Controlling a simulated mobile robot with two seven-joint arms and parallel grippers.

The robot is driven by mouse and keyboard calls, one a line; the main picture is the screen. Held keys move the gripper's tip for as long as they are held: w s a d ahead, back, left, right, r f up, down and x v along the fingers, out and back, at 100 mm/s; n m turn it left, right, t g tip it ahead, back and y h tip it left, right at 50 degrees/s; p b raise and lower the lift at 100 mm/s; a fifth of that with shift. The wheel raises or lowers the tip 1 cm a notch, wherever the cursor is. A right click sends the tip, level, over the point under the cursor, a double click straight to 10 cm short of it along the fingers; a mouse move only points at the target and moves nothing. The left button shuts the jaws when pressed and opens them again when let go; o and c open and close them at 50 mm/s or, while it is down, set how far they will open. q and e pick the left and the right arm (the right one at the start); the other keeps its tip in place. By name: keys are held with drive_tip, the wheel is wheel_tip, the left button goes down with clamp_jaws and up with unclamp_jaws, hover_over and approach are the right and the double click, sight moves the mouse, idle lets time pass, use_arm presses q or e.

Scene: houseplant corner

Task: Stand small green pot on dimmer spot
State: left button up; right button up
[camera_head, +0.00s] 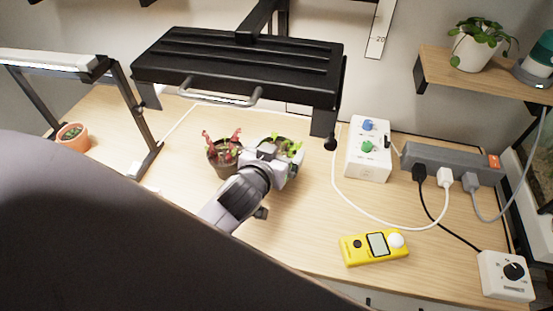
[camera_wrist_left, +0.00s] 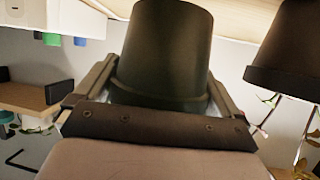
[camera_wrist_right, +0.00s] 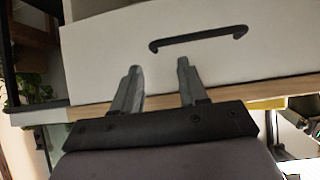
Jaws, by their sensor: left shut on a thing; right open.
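The small green pot (camera_wrist_left: 165,50) is between the fingers of my left gripper (camera_head: 279,168). The left wrist view shows it dark green and upside down in the picture. In the head view, its leafy plant (camera_head: 292,148) shows behind the gripper, under the front edge of the black lamp (camera_head: 235,72); the gripper hides most of the pot. I cannot tell whether the pot touches the table. No marked dimmer spot shows. My right gripper (camera_wrist_right: 155,85) is open and empty, before a white drawer front (camera_wrist_right: 200,45).
A dark pot with a reddish plant (camera_head: 222,155) stands close left of my left gripper. A white lamp (camera_head: 50,60) and terracotta pot (camera_head: 72,136) are left. A control box (camera_head: 368,155), yellow meter (camera_head: 373,247), power strip (camera_head: 450,163) and dial box (camera_head: 505,275) are right.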

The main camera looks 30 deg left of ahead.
use_arm(q)
drive_tip(key=shift+f, duration=1.45)
drive_tip(key=shift+f, duration=0.15)
drive_tip(key=o, duration=0.8)
drive_tip(key=shift+c, duration=0.2)
